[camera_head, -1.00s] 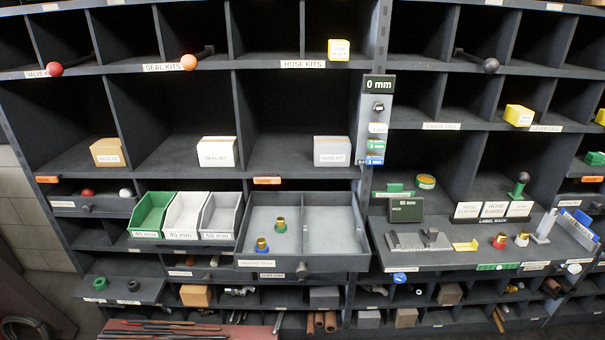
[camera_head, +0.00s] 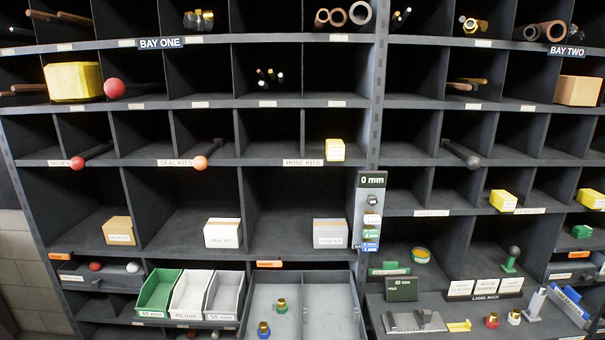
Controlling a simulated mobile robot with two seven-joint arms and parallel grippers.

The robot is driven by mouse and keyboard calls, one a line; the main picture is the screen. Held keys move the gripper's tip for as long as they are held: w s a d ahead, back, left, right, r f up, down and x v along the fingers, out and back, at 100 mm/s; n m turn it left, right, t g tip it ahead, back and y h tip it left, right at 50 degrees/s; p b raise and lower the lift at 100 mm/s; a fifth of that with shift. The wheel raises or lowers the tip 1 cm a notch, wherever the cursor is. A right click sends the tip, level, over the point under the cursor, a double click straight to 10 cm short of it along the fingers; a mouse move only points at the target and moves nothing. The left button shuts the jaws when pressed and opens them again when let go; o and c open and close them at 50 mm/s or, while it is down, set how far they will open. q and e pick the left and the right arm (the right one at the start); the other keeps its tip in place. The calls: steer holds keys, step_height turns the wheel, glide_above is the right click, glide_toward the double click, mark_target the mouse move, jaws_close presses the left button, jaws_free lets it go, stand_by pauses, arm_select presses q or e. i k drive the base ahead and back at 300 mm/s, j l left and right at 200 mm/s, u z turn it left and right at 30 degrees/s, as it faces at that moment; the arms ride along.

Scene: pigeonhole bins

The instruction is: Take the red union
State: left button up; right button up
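A small brass fitting with a red base, the red union (camera_head: 491,320), stands on the grey ledge at the lower right. A similar fitting with a white base (camera_head: 514,317) stands just right of it. Two more brass fittings, one with a green base (camera_head: 281,306) and one with a blue base (camera_head: 263,330), stand in the open grey drawer (camera_head: 318,300). Neither of my grippers is in view.
Beside the red union are a yellow piece (camera_head: 458,326), a grey block fixture (camera_head: 413,321) and a grey upright stand (camera_head: 536,303). A dark green display box (camera_head: 402,289) stands behind. Green, white and grey bins (camera_head: 158,292) sit left of the drawer. The drawer's right compartment is empty.

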mark_target(492, 320)
steer(key=z, duration=1.4)
steer(key=u, duration=0.45)
steer(key=i+l+u, duration=0.15)
steer(key=u, duration=0.2)
steer(key=i+l+u, duration=0.1)
steer(key=l+u, duration=0.25)
steer(key=i+l+u, duration=0.1)
steer(key=l+u, duration=0.25)
steer(key=i+l+u, duration=0.15)
steer(key=l, duration=0.3)
steer(key=l+u, duration=0.15)
steer(key=l, duration=0.3)
